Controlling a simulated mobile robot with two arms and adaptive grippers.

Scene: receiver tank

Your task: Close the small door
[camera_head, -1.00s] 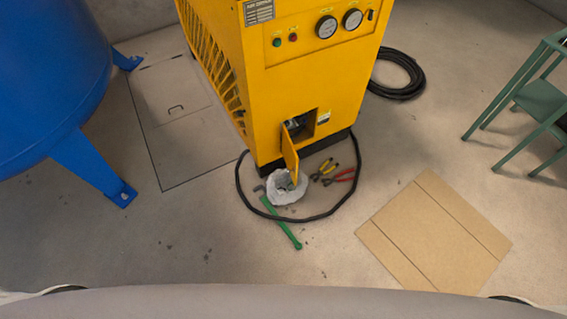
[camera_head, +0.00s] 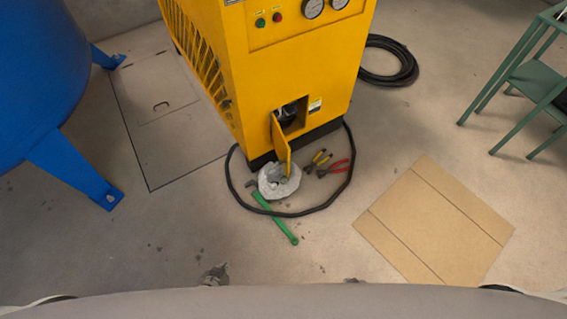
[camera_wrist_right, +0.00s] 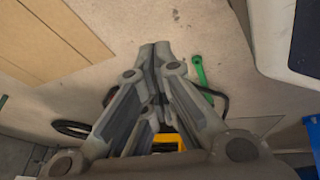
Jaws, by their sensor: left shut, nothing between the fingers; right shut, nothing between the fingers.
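The small yellow door (camera_head: 281,146) stands open at the bottom front of the yellow machine (camera_head: 300,70). It is attached at the left side of a dark square opening (camera_head: 291,113) and swings out toward me. My left gripper (camera_head: 215,274) shows only as a grey tip above my body's edge, well short of the door. My right gripper (camera_head: 355,281) barely shows at that same edge. In the right wrist view my right gripper (camera_wrist_right: 155,50) is shut and empty above the floor. The door cannot be made out in that view.
A white bag-like bundle (camera_head: 278,190), a green tool (camera_head: 275,217), red-handled pliers (camera_head: 333,168) and a black hose (camera_head: 300,214) lie before the machine. Cardboard (camera_head: 435,220) lies at right. A blue tank (camera_head: 40,80) stands left, a green step frame (camera_head: 530,80) right.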

